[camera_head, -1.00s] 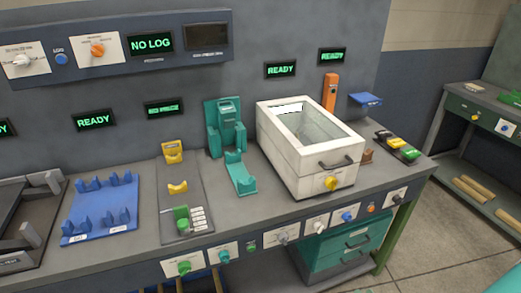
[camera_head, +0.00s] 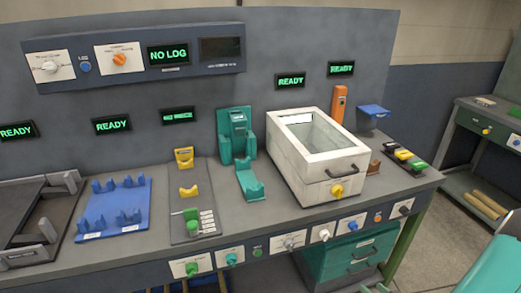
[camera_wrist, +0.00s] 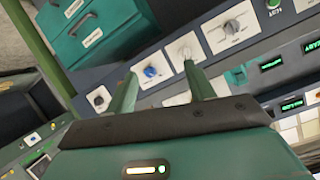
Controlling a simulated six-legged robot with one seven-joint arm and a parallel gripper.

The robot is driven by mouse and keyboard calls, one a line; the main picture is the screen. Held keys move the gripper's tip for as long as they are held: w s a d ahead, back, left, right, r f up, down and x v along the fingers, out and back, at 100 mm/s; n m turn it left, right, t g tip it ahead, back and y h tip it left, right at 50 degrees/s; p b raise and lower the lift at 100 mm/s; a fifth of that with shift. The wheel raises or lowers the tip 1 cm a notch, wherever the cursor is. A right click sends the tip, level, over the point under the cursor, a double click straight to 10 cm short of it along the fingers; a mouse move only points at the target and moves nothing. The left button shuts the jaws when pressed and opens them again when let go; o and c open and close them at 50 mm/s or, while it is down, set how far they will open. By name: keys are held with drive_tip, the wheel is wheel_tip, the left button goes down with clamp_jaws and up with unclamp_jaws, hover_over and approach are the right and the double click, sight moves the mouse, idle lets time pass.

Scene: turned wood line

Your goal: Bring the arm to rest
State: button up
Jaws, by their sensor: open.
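My gripper (camera_wrist: 163,92) shows in the wrist view with its two green fingers apart and nothing between them. It is in front of the bench's knob panel, and the picture there is tilted. A blue knob (camera_wrist: 151,72) and a grey knob (camera_wrist: 233,27) lie beyond the fingers. In the head view the gripper itself is not seen; a green part of my arm (camera_head: 497,270) shows at the lower right corner.
The bench (camera_head: 270,212) carries a blue rack (camera_head: 115,208), a yellow and green fixture (camera_head: 190,200), a teal cradle (camera_head: 240,150) and a white glass-topped box (camera_head: 318,160). Teal drawers (camera_head: 350,255) sit below. A second bench (camera_head: 480,125) with wooden rods (camera_head: 485,204) stands right.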

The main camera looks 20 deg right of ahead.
drive_tip(key=w+d+r+n+g+h, duration=0.2)
drive_tip(key=w+r+g, duration=0.1)
drive_tip(key=w+r, duration=0.3)
drive_tip(key=w+a+r+g+h, duration=0.1)
drive_tip(key=w+a+r+h, duration=0.1)
drive_tip(key=a+r, duration=0.35)
drive_tip(key=w+a+r+g+h, duration=0.1)
drive_tip(key=w+a+r+g, duration=0.15)
drive_tip(key=r, duration=0.65)
drive_tip(key=s+a+r+y, duration=0.1)
drive_tip(key=s+a+r, duration=0.3)
drive_tip(key=a, duration=0.4)
drive_tip(key=s+a+r+n+g+y, duration=0.1)
drive_tip(key=s+a+r, duration=0.3)
drive_tip(key=a, duration=0.4)
drive_tip(key=s+a+r+y, duration=0.2)
drive_tip(key=s+a+r, duration=0.2)
drive_tip(key=a, duration=0.5)
drive_tip(key=shift+s+r+y, duration=0.2)
drive_tip(key=shift+s+y, duration=0.1)
drive_tip(key=shift+s, duration=0.3)
drive_tip(key=shift+d+g, duration=0.1)
drive_tip(key=shift+g, duration=0.15)
